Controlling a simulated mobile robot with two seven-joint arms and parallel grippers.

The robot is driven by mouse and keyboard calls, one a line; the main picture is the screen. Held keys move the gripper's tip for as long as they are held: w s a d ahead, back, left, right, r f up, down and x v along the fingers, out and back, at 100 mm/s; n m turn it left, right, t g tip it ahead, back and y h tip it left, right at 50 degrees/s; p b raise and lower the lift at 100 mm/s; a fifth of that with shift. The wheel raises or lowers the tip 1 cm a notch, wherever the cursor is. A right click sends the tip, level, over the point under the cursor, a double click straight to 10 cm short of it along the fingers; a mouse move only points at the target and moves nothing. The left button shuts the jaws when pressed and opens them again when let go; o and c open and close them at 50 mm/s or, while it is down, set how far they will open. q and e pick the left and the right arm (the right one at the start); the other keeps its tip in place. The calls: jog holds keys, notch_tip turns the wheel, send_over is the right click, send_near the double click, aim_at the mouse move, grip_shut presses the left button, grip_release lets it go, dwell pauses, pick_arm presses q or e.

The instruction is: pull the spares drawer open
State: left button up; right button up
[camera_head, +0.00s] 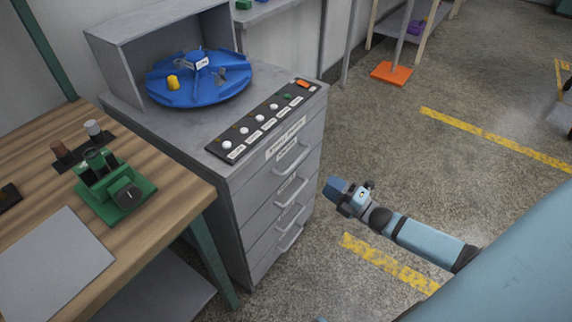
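A grey drawer cabinet (240,225) stands in the middle, with a stack of drawers on its right-hand face. Each drawer has a bar handle, the top handle (293,158) highest and others below it. All drawers look closed. Small labels (287,141) sit on the drawer fronts, too small to read, so I cannot tell which drawer is the spares drawer. My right gripper (333,188) is right of the drawer fronts and points toward them, apart from the handles. I cannot tell whether its fingers are open. My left gripper is not in view.
A blue turntable (200,88) and a button panel (264,122) are on the cabinet top. A wooden workbench (150,190) with a green fixture (113,188) stands close at the left. The floor (400,140) right of the cabinet is clear around my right arm.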

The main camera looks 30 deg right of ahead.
aim_at(295, 161)
jog(key=b+x, duration=0.1)
jog(key=x, duration=1.2)
jog(key=shift+b, duration=0.4)
grip_shut()
